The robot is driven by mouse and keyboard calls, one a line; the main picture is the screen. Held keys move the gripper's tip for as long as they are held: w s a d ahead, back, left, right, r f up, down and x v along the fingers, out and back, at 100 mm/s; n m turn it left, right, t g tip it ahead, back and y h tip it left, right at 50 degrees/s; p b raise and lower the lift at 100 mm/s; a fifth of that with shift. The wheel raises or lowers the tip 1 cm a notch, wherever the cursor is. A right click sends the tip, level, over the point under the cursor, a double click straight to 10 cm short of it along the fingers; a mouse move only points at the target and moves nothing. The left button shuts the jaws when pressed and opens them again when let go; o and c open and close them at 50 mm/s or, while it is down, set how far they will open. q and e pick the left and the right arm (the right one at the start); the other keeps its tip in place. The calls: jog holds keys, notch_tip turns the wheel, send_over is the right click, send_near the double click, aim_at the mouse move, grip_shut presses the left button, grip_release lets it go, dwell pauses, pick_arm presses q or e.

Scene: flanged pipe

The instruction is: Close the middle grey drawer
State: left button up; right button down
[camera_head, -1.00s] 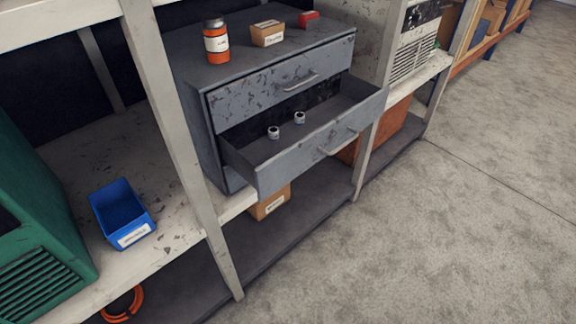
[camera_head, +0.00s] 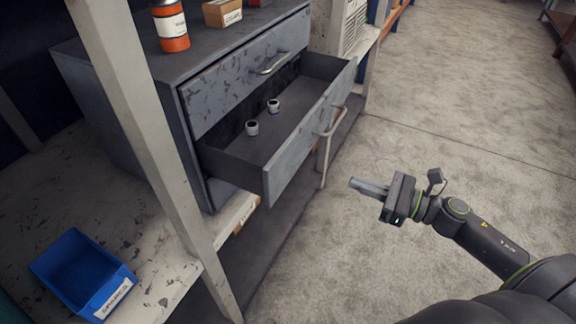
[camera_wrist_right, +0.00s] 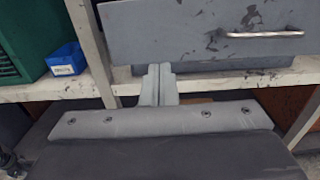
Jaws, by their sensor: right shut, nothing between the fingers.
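The grey drawer (camera_head: 290,160) below the shut top drawer stands pulled well out of the grey cabinet (camera_head: 200,185). It has a bar handle (camera_head: 332,120) on its front, and two small white items with dark tops (camera_head: 262,117) lie inside. My right gripper (camera_head: 353,183) is shut and empty, to the right of the drawer front and apart from it, pointing left. In the right wrist view its fingers (camera_wrist_right: 158,84) are together in front of a grey panel (camera_wrist_right: 195,35) with a handle at right, seemingly this drawer's front. My left gripper is not in view.
An orange-and-white canister (camera_head: 170,28) and a cardboard box (camera_head: 222,12) stand on the cabinet. A white shelf post (camera_head: 135,115) rises in front of it at left. A blue bin (camera_head: 82,275) sits on the shelf. The concrete floor (camera_head: 460,130) at right is clear.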

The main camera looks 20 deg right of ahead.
aim_at(293, 160)
jog(key=p+x, duration=0.5)
jog(key=x, duration=0.7)
jog(key=shift+w+a+r, duration=0.1)
jog(key=shift+w+r, duration=0.05)
jog(key=shift+w, duration=0.2)
jog(key=shift+w+a+p, duration=0.3)
jog(key=shift+w+p, duration=0.05)
jog(key=shift+p, duration=0.05)
jog(key=b+x, duration=0.1)
jog(key=x, duration=0.8)
jog(key=b+x, duration=0.2)
jog(key=x, duration=0.7)
jog(key=shift+f, duration=0.2)
jog(key=shift+w+r+b, duration=0.1)
jog(key=shift+r+b, duration=0.15)
jog(key=shift+b, duration=0.05)
jog(key=shift+r, duration=0.1)
jog(key=shift+d, duration=0.1)
